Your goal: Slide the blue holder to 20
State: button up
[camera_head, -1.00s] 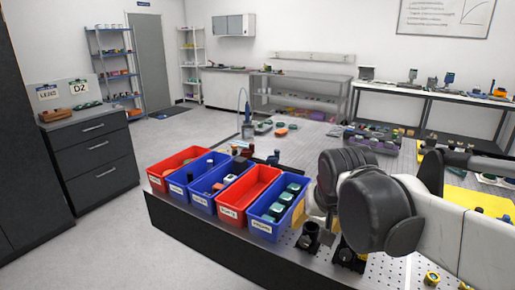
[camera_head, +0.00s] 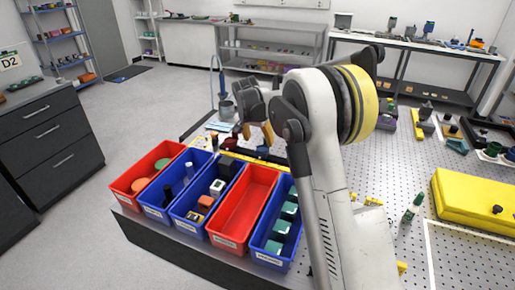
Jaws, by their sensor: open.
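My gripper (camera_head: 257,132) is at the far side of the bins, pointing down, with its two orange-tipped fingers apart. A small dark blue piece (camera_head: 262,146) shows just below the fingertips. It may be the blue holder, but it is too small to be sure. A thin yellow strip (camera_head: 236,157) runs beside it behind the bins. No scale marks or number 20 can be read. I cannot tell whether the fingers touch the blue piece. My arm hides the area to the right of it.
Red and blue bins stand in a row at the bench's front left; the empty red bin (camera_head: 243,205) is among them. A yellow case (camera_head: 478,200) lies at the right on the perforated bench top (camera_head: 395,225). Small yellow clamps and a green bottle (camera_head: 412,208) stand between.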

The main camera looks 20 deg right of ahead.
aim_at(262, 150)
jog(key=b+x, duration=0.2)
jog(key=x, duration=0.7)
jog(key=shift+w, duration=0.1)
